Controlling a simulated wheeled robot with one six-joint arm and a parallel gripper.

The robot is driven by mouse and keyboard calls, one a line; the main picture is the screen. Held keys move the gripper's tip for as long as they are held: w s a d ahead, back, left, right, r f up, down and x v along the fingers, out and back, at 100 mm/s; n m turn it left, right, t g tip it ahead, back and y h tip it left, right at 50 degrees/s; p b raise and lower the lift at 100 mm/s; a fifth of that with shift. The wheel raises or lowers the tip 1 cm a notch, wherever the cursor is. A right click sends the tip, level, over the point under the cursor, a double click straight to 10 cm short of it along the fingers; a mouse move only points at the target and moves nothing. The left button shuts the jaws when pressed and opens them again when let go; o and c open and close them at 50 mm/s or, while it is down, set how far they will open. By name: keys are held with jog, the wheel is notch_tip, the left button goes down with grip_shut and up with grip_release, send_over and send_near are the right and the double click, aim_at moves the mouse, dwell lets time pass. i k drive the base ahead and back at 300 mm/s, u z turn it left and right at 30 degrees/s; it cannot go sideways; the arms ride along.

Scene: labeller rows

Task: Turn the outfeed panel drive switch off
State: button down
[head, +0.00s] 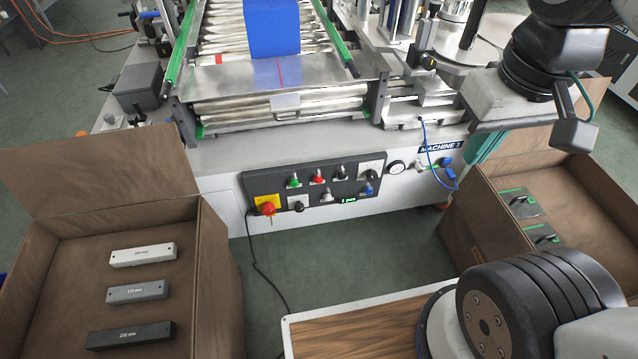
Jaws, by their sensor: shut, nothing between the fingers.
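The dark control panel (268,183) is mounted on the front of the machine. It carries a red mushroom button (268,208) on a yellow plate, a green button (295,181), a red button (318,178), black switches, a blue knob (368,189) and a lit green display (348,200). A black rotary knob (298,206) sits on a white plate, and another white-plated switch (370,170) is at upper right. The labels are too small to read, so I cannot tell which is the drive switch. My gripper (487,147), with teal fingers, is shut and empty, right of the panel and apart from it.
A gauge (396,168) and blue tubing (445,173) are right of the panel. An open cardboard box (220,270) with labelled bars stands at left. Another box (480,215) with switch units stands at right. A conveyor (280,110) holds a blue block (272,28). Floor before the panel is free.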

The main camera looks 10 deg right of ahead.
aim_at(299, 207)
jog(key=z, duration=1.55)
jog(key=k, duration=1.15)
jog(key=u, duration=1.05)
jog(key=i, duration=1)
jog(key=z, duration=0.05)
